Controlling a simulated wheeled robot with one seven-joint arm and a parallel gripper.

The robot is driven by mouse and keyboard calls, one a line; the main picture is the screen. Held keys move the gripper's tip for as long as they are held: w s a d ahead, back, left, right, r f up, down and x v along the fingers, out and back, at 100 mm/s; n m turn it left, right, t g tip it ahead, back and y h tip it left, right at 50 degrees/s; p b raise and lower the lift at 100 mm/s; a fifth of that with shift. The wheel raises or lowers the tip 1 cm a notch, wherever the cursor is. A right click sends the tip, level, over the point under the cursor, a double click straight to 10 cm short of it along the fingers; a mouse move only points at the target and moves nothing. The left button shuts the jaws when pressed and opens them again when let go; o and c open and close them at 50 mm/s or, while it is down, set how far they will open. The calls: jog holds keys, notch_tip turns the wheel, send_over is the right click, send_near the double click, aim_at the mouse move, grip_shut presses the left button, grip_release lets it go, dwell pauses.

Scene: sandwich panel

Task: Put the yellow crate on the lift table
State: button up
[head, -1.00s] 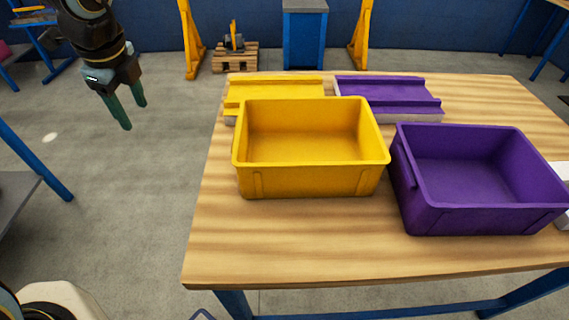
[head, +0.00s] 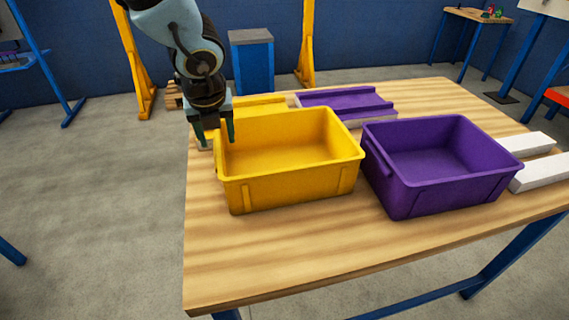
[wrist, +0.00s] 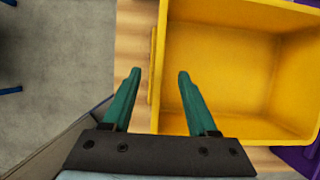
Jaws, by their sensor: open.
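The yellow crate (head: 285,188) stands upright and empty on the wooden table, left of the purple crate. My gripper (head: 222,140) is open, pointing down at the crate's left wall. In the wrist view the yellow crate (wrist: 225,80) fills the right side. There the open fingers of my gripper (wrist: 155,88) lie either side of its left rim in the picture, one over the wood and one over the inside. I cannot tell how far above or below the rim the fingertips are. I cannot make out a lift table.
The purple crate (head: 440,190) stands close to the right of the yellow one. Behind them are a yellow tray (head: 262,103) and a purple tray (head: 345,99). White blocks (head: 540,172) lie at the right. The wooden table (head: 300,250) is bare in front.

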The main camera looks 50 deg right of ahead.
aim_at(218, 149)
jog(key=x, duration=0.4)
jog(key=shift+w+a+f+b, duration=0.15)
jog(key=shift+w+f+b, duration=0.15)
jog(key=shift+f+b, duration=0.1)
jog(key=shift+r, duration=0.1)
grip_shut()
dwell(0.9)
